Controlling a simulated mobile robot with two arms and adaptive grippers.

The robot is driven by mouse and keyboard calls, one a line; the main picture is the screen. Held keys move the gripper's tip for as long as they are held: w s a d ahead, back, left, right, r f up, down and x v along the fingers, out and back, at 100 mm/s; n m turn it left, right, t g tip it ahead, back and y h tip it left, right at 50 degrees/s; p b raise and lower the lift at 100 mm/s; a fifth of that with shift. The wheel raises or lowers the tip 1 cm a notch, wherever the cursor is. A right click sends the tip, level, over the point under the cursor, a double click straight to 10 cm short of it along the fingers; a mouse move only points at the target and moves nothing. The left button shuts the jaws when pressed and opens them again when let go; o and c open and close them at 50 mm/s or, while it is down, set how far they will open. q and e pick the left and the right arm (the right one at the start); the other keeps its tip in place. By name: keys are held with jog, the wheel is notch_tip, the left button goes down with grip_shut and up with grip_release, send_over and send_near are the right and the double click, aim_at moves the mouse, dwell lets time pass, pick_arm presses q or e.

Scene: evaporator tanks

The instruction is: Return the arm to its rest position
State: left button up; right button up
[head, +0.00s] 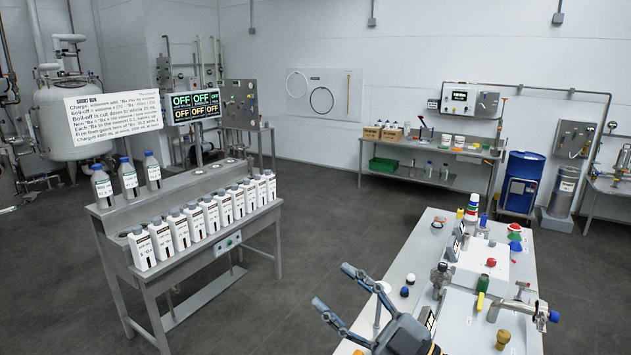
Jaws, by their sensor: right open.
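My right gripper (333,291) shows at the bottom centre, with its dark wrist below and to the right. Its two blue-grey fingers are spread apart with nothing between them. It is in the air, in front of the left edge of a light bench (399,277). My left gripper is not in the picture.
The bench at right carries valves, knobs and a metal spout (515,310). A steel stand (205,255) at left holds a row of white bottles (182,230) under a white text board (112,116). Dark floor (330,215) between stand and bench is clear. A blue drum (522,180) stands at the back right.

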jog(key=w+d+f+m+t+h, duration=0.2)
jog(key=d+f+m+t+h, duration=0.5)
jog(key=d+m+h, duration=0.55)
jog(key=s+d+f+m+g+h, duration=0.2)
jog(key=f+h, duration=0.1)
jog(key=f, duration=0.2)
jog(key=s+d+f+m+g+h, duration=0.1)
jog(key=d+f+m+g+h, duration=0.15)
jog(key=f, duration=0.25)
jog(key=s+f+g, duration=0.6)
jog(key=s+f, duration=0.2)
jog(key=s, duration=0.4)
jog(key=s+f+g, duration=0.6)
jog(key=s+f, duration=0.3)
jog(key=s, duration=0.2)
notch_tip(320, 180, down, 32)
jog(key=s+g+b, duration=0.1)
jog(key=s+b, duration=0.2)
jog(key=b, duration=0.3)
jog(key=s+d+f+b, duration=0.1)
jog(key=s+f+b, duration=0.1)
jog(key=s+f, duration=0.6)
jog(key=s+d+f+g+b, duration=0.1)
jog(key=s+f+b, duration=0.1)
jog(key=s+f, duration=0.6)
notch_tip(320, 180, down, 4)
jog(key=shift+s+d+f+n+h, duration=0.15)
jog(key=shift+d+f+n+h, duration=0.15)
jog(key=shift+n, duration=0.1)
